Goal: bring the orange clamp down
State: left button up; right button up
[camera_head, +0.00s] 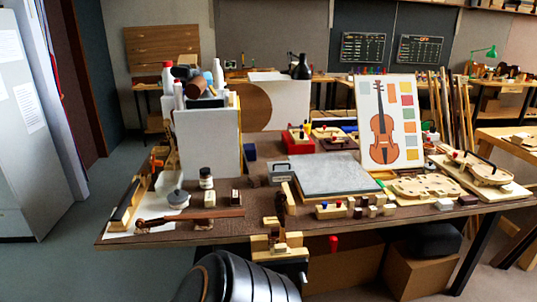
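I cannot clearly make out an orange clamp. A small orange object (158,156) shows at the left end of the bench, beside the tall white box (208,142). It is partly hidden, and its shape is too small to tell. On top of the white box stand a crowd of items, including a brown cylinder (195,88) and a white bottle (218,74); a clamp among them cannot be told apart. Neither of my grippers is in view.
The workbench (255,222) holds a grey slab (335,172), a violin chart (389,120), a dark jar (206,178) and a violin neck (190,217). A bench vise (278,245) sticks out at the front edge. Cardboard boxes (415,273) stand below. Floor is clear at left.

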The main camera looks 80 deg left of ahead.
aim_at(156, 163)
jog(key=u, duration=3.4)
jog(key=i+j, duration=0.2)
jog(key=j, duration=0.2)
jog(key=i+j, duration=0.2)
jog(key=j, duration=0.2)
jog(key=i+j, duration=0.25)
jog(key=j, duration=0.15)
